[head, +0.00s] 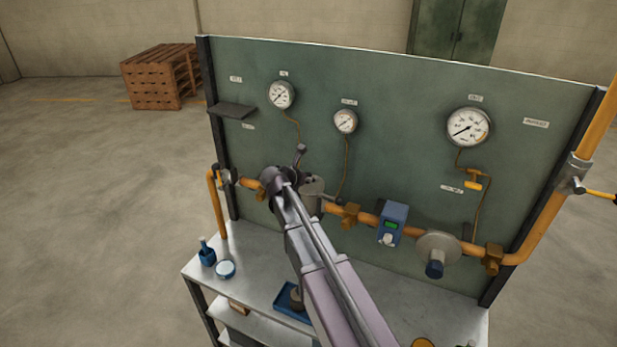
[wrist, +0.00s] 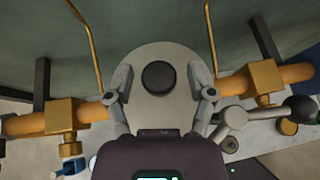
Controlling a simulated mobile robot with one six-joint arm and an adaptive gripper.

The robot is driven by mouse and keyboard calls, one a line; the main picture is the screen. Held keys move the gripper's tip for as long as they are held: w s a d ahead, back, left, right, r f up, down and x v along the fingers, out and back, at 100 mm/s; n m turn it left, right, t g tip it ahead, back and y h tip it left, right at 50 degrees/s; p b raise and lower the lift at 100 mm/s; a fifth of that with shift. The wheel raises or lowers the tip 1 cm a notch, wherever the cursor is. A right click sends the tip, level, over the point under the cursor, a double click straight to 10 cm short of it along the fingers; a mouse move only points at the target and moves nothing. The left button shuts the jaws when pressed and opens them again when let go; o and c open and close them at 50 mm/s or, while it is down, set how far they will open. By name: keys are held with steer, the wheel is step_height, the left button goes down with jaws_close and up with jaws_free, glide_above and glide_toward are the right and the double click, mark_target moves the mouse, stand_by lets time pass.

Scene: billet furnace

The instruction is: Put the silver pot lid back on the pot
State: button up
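A grey disc with a black knob (wrist: 159,77), which looks like the pot lid, fills the middle of the wrist view. My gripper (wrist: 160,72) has its two fingers apart, one on each side of the knob, with gaps between them and the knob. The fingers lie over or against the disc's edges; I cannot tell if they touch it. The silver pot (head: 314,191) stands on the orange pipe in the head view, just right of my gripper (head: 291,181). The disc hides the pot in the wrist view, so I cannot tell whether it rests on it.
The green panel (head: 390,145) stands close behind the orange pipe (head: 367,219). A blue box (head: 392,223) is on the pipe at right. A lever with a black ball (wrist: 303,109) lies right of my gripper. The bench below holds a blue tray (head: 283,302) and a round dish (head: 226,269).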

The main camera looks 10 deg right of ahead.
steer(key=shift+r, duration=0.1)
stand_by(0.3)
steer(key=shift+r+p, duration=0.5)
steer(key=shift+p, duration=0.1)
steer(key=p+v, duration=0.5)
steer(key=v, duration=0.7)
steer(key=shift+f, duration=0.2)
steer(key=s+d+f+m+g+y, duration=0.2)
steer(key=s+f+m+g+y, duration=0.1)
steer(key=s+m, duration=0.4)
steer(key=s+d+f+m+g+y, duration=0.2)
steer(key=s+m, duration=0.5)
steer(key=m, duration=0.4)
steer(key=s+d+f+m+g+y, duration=0.3)
steer(key=s+d+f+m, duration=0.1)
steer(key=s+m, duration=0.3)
steer(key=shift+s+f+m+g+y, duration=0.25)
steer(key=shift+f+m+g+y, duration=0.1)
steer(key=shift+m, duration=0.65)
